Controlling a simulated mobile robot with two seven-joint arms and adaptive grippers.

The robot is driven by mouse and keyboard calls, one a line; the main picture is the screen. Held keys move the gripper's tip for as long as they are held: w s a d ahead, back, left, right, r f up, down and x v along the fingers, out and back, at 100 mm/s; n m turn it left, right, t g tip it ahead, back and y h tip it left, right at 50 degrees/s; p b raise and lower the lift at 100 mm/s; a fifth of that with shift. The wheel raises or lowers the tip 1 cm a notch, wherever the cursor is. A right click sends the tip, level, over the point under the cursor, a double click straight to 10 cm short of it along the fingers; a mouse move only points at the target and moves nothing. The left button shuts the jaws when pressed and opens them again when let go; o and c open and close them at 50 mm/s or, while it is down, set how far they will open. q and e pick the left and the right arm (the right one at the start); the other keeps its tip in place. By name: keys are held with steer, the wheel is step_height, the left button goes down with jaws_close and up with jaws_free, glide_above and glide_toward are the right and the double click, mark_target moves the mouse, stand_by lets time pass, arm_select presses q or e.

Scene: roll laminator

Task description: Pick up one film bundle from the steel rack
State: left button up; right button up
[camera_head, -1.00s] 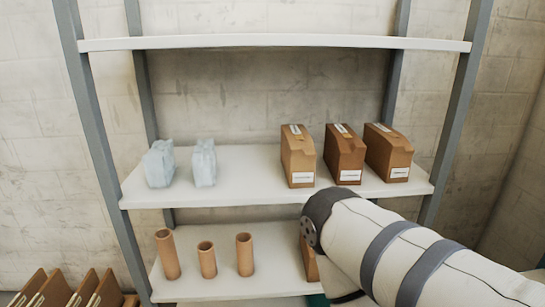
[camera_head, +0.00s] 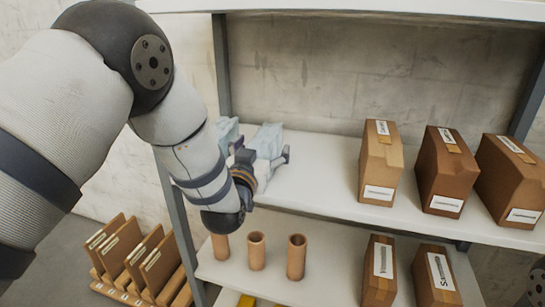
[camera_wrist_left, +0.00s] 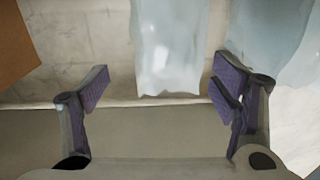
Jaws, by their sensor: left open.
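Two pale blue film bundles stand on the middle shelf (camera_head: 330,180) of the steel rack, at its left end. The right-hand bundle (camera_head: 267,139) is partly hidden by my left gripper (camera_head: 262,152); the left-hand bundle (camera_head: 227,132) is partly behind my left arm. In the left wrist view, my left gripper (camera_wrist_left: 160,88) is open, its two fingers wide apart. One bundle (camera_wrist_left: 170,45) shows beyond and between the fingers, with no visible contact. The other bundle (camera_wrist_left: 265,35) is to the right, partly behind the right finger. My right gripper is not in view.
Several brown boxes stand on the right of the middle shelf (camera_head: 381,160) and on the lower shelf. Brown tubes (camera_head: 297,257) stand on the lower shelf, below my left gripper. Brown folders (camera_head: 120,245) stand at lower left. The upper shelf (camera_head: 400,8) runs overhead.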

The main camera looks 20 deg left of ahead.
arm_select(q)
steer(key=w, duration=0.3)
steer(key=w+a, duration=0.1)
steer(key=shift+w+r, duration=0.25)
steer(key=shift+r, duration=0.1)
steer(key=shift+w+r+b, duration=0.1)
steer(key=shift+w+b, duration=0.2)
steer(key=shift+w, duration=0.2)
steer(key=c, duration=1.2)
steer(key=shift+r, duration=0.1)
